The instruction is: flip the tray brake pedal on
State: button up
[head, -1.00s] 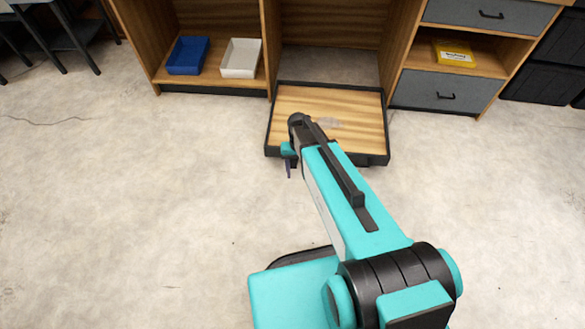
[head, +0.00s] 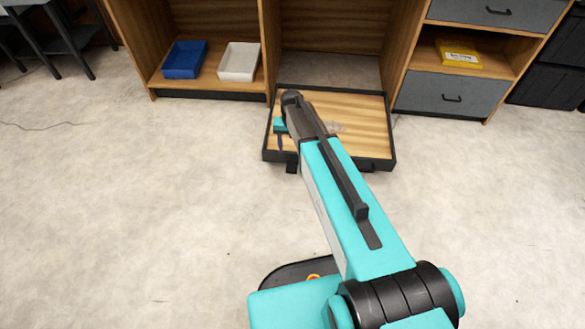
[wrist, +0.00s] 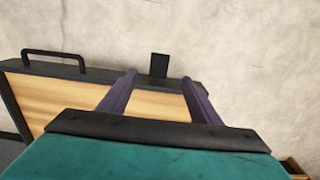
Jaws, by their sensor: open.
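The tray (head: 350,142) is a low wooden-topped platform with a black rim, pulled out at the foot of the cabinet. A small black tab, which looks like the brake pedal (head: 291,167), sticks out from the left part of its front edge. In the wrist view the pedal (wrist: 159,65) stands out against the floor, beyond the tray's black rim. My gripper (wrist: 158,77) is open and empty, with its two purple fingers over the tray edge and the pedal between their tips in the picture. In the head view my gripper (head: 280,142) is mostly hidden by my arm.
A black bar handle (wrist: 52,58) sits on the tray's front, left in the wrist view. A blue bin (head: 185,60) and a white bin (head: 239,62) stand on the left shelf. A grey drawer (head: 450,92) is at right. The floor in front is clear.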

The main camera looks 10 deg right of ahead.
aim_at(291, 171)
notch_tip(291, 171, down, 14)
jog(key=b, duration=0.4)
dwell(0.6)
